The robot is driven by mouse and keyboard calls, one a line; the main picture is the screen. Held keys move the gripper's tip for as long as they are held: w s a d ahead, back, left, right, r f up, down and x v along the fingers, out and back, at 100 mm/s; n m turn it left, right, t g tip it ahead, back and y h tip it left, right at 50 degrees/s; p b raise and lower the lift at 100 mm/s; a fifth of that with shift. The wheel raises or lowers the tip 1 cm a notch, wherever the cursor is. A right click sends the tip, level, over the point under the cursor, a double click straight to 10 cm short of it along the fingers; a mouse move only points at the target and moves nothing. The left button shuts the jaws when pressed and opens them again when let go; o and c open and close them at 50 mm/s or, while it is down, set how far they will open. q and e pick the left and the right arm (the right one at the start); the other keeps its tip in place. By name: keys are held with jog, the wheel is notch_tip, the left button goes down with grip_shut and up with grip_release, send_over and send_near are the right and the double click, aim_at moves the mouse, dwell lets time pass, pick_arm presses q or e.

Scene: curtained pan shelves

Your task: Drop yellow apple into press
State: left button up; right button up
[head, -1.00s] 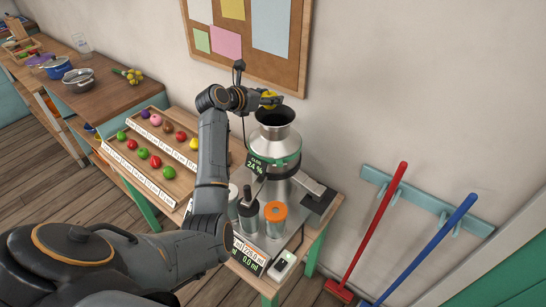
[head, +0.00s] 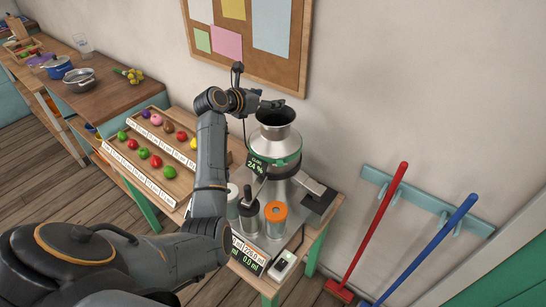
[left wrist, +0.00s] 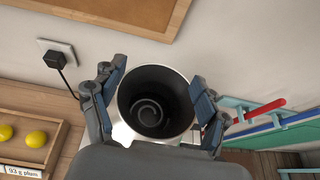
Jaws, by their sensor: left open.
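The press (head: 276,134) is a silver machine with a wide open mouth, a green band and a display reading 24 %. My left gripper (head: 272,104) is open and empty at the press's mouth. In the left wrist view the fingers of my left gripper (left wrist: 159,88) stand apart on either side of the round mouth of the press (left wrist: 150,82). The inside is dark with a spiral shape at the bottom. My right gripper is out of view.
A tiered wooden rack (head: 135,165) with several coloured fruits and weight labels is left of the press. Jars, including an orange-lidded one (head: 275,212), stand in front of it.

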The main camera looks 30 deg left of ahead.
pick_arm(q)
jog(key=v, duration=1.1)
jog(key=shift+s, duration=0.15)
